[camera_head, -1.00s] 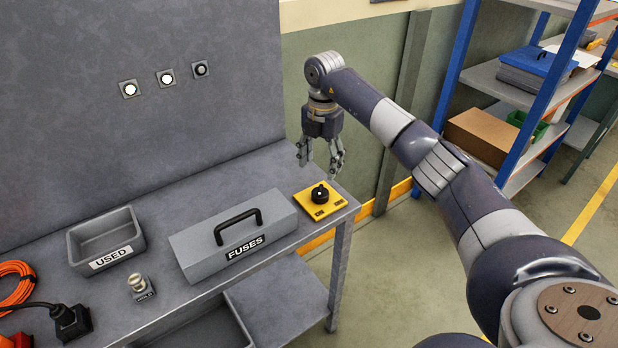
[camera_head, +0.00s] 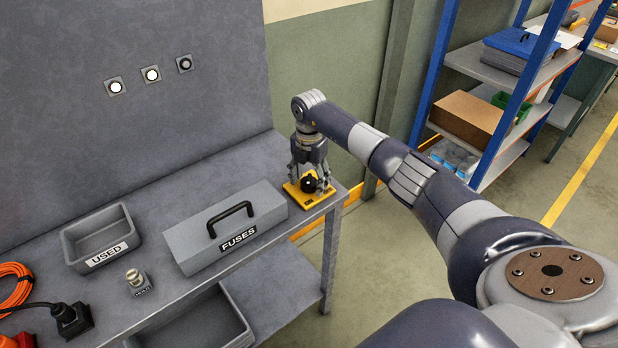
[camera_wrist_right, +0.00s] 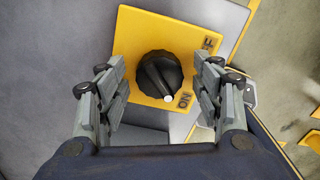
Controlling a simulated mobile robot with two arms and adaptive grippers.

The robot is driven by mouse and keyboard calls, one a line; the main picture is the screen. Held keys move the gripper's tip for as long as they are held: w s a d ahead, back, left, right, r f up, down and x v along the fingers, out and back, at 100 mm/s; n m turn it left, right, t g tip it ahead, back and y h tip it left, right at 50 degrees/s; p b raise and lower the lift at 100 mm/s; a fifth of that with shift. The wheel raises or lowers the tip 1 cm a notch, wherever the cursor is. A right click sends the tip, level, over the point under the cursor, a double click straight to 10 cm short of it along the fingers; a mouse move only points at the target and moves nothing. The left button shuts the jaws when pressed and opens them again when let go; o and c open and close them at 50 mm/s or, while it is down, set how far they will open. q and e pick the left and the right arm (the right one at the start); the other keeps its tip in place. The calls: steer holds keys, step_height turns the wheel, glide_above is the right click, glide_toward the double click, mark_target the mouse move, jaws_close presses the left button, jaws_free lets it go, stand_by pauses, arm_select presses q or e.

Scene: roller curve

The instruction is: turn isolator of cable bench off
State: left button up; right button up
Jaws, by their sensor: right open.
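The isolator is a yellow plate (camera_head: 299,197) with a black rotary knob (camera_head: 310,183), at the right end of the bench. In the right wrist view the knob (camera_wrist_right: 158,78) sits on the yellow plate (camera_wrist_right: 137,30); its white pointer tip is turned toward the label "ON", beside a partly seen second label. My right gripper (camera_head: 310,184) is over the isolator, fingers pointing down. In the right wrist view its open fingers (camera_wrist_right: 163,90) are on either side of the knob, with gaps between them and the knob. My left gripper is not seen.
A grey FUSES box (camera_head: 190,240) with a black handle stands left of the isolator on the bench (camera_head: 180,285). A USED tray (camera_head: 85,230), a small HOLD part (camera_head: 137,280) and an orange cable (camera_head: 12,285) lie further left. A blue-framed shelf (camera_head: 435,75) stands at the right.

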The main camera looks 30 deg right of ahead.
steer(key=shift+c, duration=0.8)
steer(key=c, duration=0.9)
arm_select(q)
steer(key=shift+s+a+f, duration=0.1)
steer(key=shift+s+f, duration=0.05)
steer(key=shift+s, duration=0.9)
